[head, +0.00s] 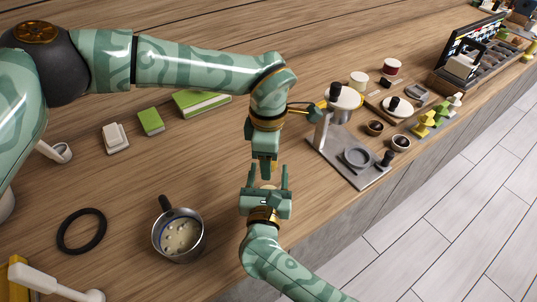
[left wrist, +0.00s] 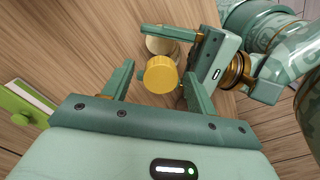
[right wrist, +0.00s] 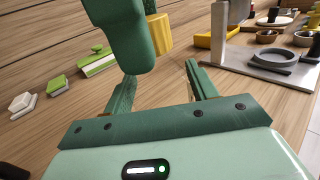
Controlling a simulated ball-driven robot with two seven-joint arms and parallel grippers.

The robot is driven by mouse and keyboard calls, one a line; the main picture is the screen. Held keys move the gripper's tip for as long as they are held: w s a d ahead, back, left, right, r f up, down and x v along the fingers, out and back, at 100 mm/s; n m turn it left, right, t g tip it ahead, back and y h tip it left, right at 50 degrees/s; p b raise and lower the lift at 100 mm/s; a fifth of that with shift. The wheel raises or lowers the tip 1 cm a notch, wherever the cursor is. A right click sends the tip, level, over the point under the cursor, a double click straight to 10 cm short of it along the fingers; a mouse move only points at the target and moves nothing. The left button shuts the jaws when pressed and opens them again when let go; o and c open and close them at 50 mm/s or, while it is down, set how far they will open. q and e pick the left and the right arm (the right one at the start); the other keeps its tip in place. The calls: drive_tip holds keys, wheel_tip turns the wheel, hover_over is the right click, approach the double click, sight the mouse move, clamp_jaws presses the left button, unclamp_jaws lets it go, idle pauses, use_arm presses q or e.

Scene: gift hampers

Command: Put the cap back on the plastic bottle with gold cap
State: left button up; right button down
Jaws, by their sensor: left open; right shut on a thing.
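The gold cap (left wrist: 160,75) shows between the spread fingers of my left gripper (head: 265,172) in the left wrist view, with space beside it. A pale round part of the plastic bottle (left wrist: 162,45) shows just behind the cap, between the fingers of my right gripper (head: 268,177). My right gripper is shut on the bottle; its clear body is hard to make out. The cap also shows in the right wrist view (right wrist: 160,36), partly behind a left finger. I cannot tell whether cap and bottle touch. The two grippers face each other closely above the counter.
A pot (head: 179,238) and a black ring (head: 82,231) are at the lower left. Green boxes (head: 203,103) lie behind. A grey stand (head: 345,158) with small bowls is close on the right, near the counter edge.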

use_arm(q)
drive_tip(key=shift+r, duration=0.1)
drive_tip(key=shift+r, duration=2.15)
drive_tip(key=shift+c, duration=0.5)
